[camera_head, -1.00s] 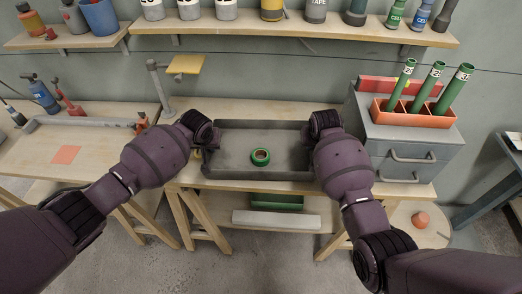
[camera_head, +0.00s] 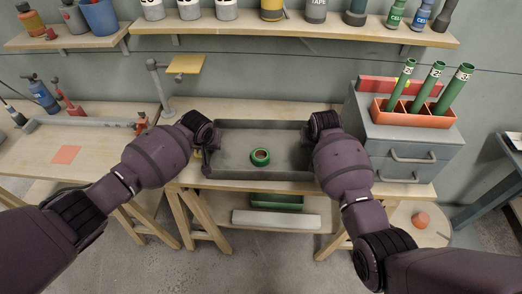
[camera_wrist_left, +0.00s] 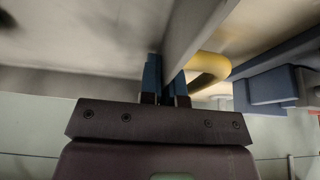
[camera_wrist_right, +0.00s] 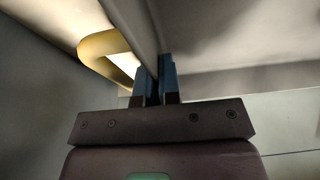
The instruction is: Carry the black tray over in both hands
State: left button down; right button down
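I cannot tell whether the tray touches the bench. My left gripper (camera_wrist_left: 166,78) is at the tray's left side, its blue fingers closed on either side of the tray wall (camera_wrist_left: 196,30). My right gripper (camera_wrist_right: 154,78) is at the right side, its fingers likewise closed about the wall (camera_wrist_right: 143,32). A yellow handle shows beside the fingers in the left wrist view (camera_wrist_left: 212,68) and the right wrist view (camera_wrist_right: 100,44). Both fingertips are hidden in the head view.
A grey drawer cabinet (camera_head: 405,137) stands close on the right, bearing an orange holder (camera_head: 413,118) with green tubes. A metal post with a yellow plate (camera_head: 186,64) stands behind on the left. The left bench (camera_head: 100,150) has an orange square (camera_head: 66,155) and free room.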

pick_arm(q)
jog(key=shift+r, duration=0.1)
pick_arm(e)
jog(key=shift+r, duration=0.1)
